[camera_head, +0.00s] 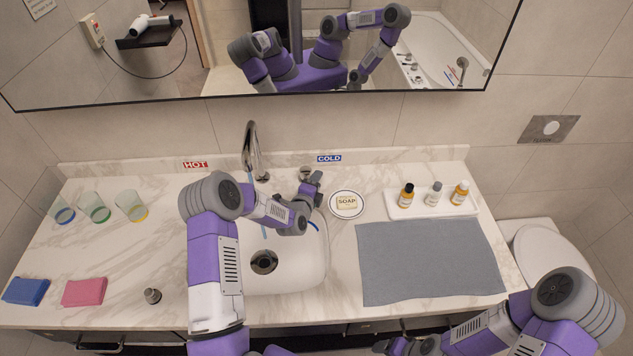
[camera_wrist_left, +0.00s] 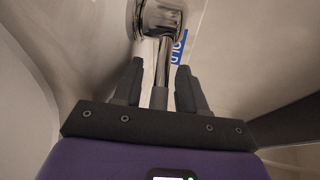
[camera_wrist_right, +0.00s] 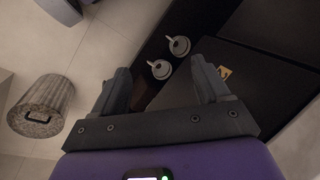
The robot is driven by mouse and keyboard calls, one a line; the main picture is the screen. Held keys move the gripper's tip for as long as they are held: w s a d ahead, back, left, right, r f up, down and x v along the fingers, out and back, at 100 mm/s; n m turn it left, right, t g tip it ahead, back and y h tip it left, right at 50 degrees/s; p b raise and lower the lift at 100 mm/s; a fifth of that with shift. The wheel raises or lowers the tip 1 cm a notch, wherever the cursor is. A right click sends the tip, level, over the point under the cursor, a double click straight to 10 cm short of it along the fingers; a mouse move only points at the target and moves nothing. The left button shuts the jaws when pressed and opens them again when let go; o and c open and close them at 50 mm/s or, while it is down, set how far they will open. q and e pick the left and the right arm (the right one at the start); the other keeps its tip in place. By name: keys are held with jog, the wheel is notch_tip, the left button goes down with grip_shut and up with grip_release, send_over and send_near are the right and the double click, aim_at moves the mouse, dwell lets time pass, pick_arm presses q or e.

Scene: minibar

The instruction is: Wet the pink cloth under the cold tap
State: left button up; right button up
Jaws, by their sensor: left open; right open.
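The pink cloth (camera_head: 84,292) lies folded on the counter at the left, away from both grippers. The chrome spout (camera_head: 251,150) stands behind the sink (camera_head: 312,270). A thin pale-blue streak, which looks like water, shows below it. My left gripper (camera_head: 313,187) is at the cold tap under the COLD label (camera_head: 329,159). In the left wrist view, its open fingers (camera_wrist_left: 156,80) stand either side of the chrome cold tap lever (camera_wrist_left: 164,55); I cannot tell whether they touch it. My right gripper (camera_wrist_right: 160,85) is open and empty, low in front of the counter.
A blue cloth (camera_head: 26,291) lies left of the pink one. Several glasses (camera_head: 94,208) stand behind them. A soap dish (camera_head: 346,204), a grey mat (camera_head: 430,262) and a tray of bottles (camera_head: 432,204) are right of the sink. A small metal knob (camera_head: 152,295) sits between cloth and sink.

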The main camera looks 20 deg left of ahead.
pick_arm(q)
jog(key=v, duration=0.7)
dwell(0.5)
